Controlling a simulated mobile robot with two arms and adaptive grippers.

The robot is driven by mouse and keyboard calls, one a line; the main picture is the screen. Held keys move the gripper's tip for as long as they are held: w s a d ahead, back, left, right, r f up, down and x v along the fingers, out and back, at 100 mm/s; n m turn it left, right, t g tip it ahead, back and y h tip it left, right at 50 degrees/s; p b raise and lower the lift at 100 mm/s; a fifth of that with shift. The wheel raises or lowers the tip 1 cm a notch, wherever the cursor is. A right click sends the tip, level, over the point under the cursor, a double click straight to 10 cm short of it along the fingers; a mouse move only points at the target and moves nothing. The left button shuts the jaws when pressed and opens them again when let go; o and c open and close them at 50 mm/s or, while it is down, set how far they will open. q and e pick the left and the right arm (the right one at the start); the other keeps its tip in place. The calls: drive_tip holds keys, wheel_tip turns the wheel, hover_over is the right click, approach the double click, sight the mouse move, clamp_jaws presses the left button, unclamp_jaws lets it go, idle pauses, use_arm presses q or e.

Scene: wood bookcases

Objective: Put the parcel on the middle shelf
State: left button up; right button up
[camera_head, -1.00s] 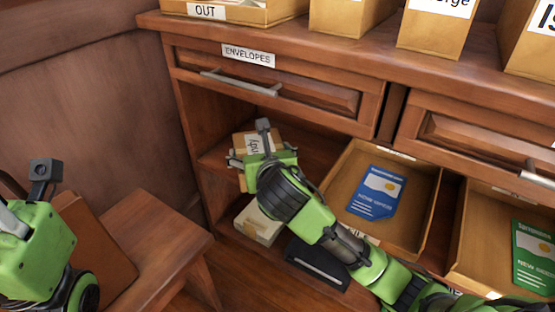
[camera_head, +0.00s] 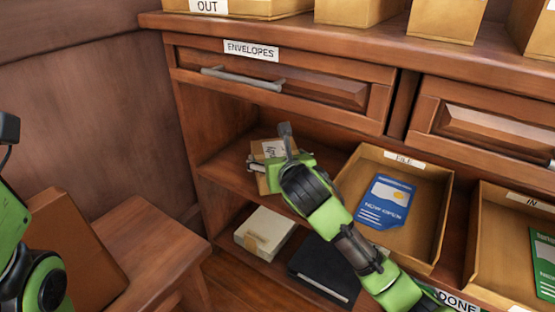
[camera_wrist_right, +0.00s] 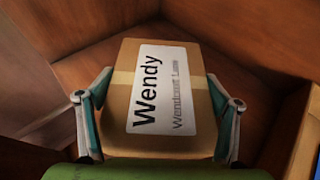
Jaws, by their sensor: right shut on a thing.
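The parcel (camera_wrist_right: 166,88) is a brown box with a white label reading "Wendy". My right gripper (camera_wrist_right: 160,112) is shut on it, one finger on each side, in the right wrist view. In the head view the parcel (camera_head: 269,150) shows partly behind my right gripper (camera_head: 262,165), at the open middle shelf (camera_head: 230,172) under the drawer marked "ENVELOPES". I cannot tell whether the parcel touches the shelf. My left arm shows at the left edge of the head view; its fingers are out of sight.
A FILE tray (camera_head: 436,185) with a blue card stands right of the parcel, an IN tray (camera_head: 490,210) beyond it. A pale box (camera_head: 266,230) and a black item (camera_head: 325,265) lie on the lower shelf. A wooden stool (camera_head: 150,245) stands at lower left.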

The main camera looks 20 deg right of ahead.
drive_tip(key=o, duration=1.4)
drive_tip(key=shift+f, duration=0.1)
drive_tip(key=shift+o, duration=0.2)
